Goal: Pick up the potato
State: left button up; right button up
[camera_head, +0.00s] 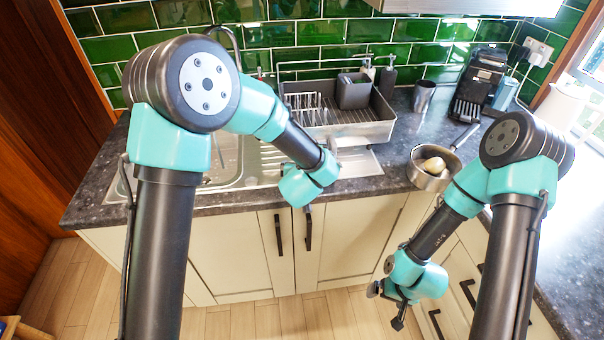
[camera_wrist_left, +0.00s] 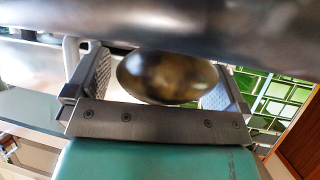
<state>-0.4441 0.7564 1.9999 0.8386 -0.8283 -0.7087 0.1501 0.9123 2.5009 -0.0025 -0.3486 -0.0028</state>
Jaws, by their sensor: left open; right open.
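In the head view my left wrist hides this spot, by the draining area of the sink. My right gripper (camera_head: 386,306) is open and empty, low in front of the cabinets.
A saucepan (camera_head: 430,183) with pale rounded items stands at the counter edge, right of my left wrist. A metal cup (camera_head: 424,96) and a coffee machine (camera_head: 478,85) stand at the back right.

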pick_arm(q)
jog(key=c, duration=0.9)
jog(key=shift+r, duration=0.8)
jog(key=shift+s+r, duration=0.2)
jog(key=shift+r, duration=0.35)
jog(key=shift+s+r, duration=0.2)
jog(key=shift+r, duration=0.3)
jog(key=s, duration=0.5)
jog(key=s+d+r, duration=0.1)
jog(key=s, duration=0.9)
jog(key=shift+s+d+r, duration=0.1)
jog(key=shift+d+r, duration=0.05)
jog(key=shift+r, duration=0.05)
